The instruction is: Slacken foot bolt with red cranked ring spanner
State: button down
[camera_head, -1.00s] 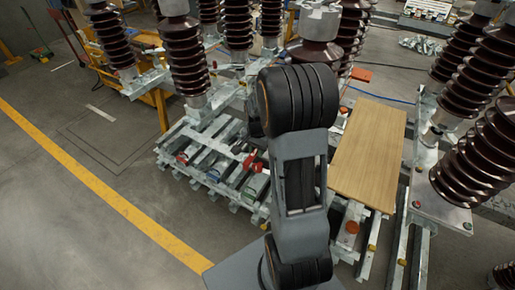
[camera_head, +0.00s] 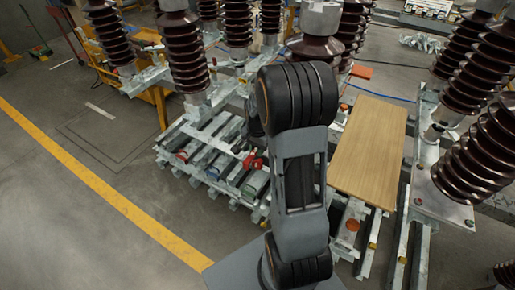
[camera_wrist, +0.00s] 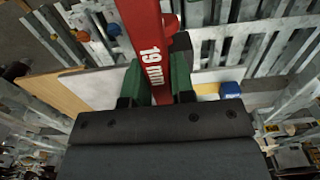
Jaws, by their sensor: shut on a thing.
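The red spanner (camera_wrist: 148,35), marked "19 mm", runs up out of the top of the wrist view, so its ring end is out of frame. My gripper (camera_wrist: 157,84) is shut on its handle, with a green-padded finger on each side. In the head view my arm hides the gripper. A small red shape (camera_head: 253,161) shows just left of my arm there, but I cannot tell whether it is the spanner. I cannot make out which bolt is the foot bolt, nor whether the spanner touches one.
A wooden board (camera_head: 368,150) lies on the steel frame right of my arm. Brown ribbed insulators (camera_head: 184,55) stand behind and at the right. A slatted steel rack (camera_head: 205,158) is left of my arm. Open floor (camera_head: 60,215) lies at the left, with a yellow line.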

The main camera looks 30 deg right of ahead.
jog(key=shift+f+b, duration=0.9)
jog(key=shift+f, duration=0.25)
dwell(0.5)
jog(key=shift+s+d+n, duration=0.95)
jog(key=shift+d+n, duration=0.6)
jog(key=shift+n, duration=0.5)
jog(key=shift+s+d+n, duration=0.95)
jog(key=shift+d+n, duration=0.6)
jog(key=shift+n, duration=0.45)
jog(key=shift+s+d+n, duration=0.95)
jog(key=shift+d+n, duration=0.6)
jog(key=shift+n, duration=0.5)
jog(key=shift+r, duration=0.1)
jog(key=shift+r+p, duration=0.8)
jog(key=shift+r, duration=0.25)
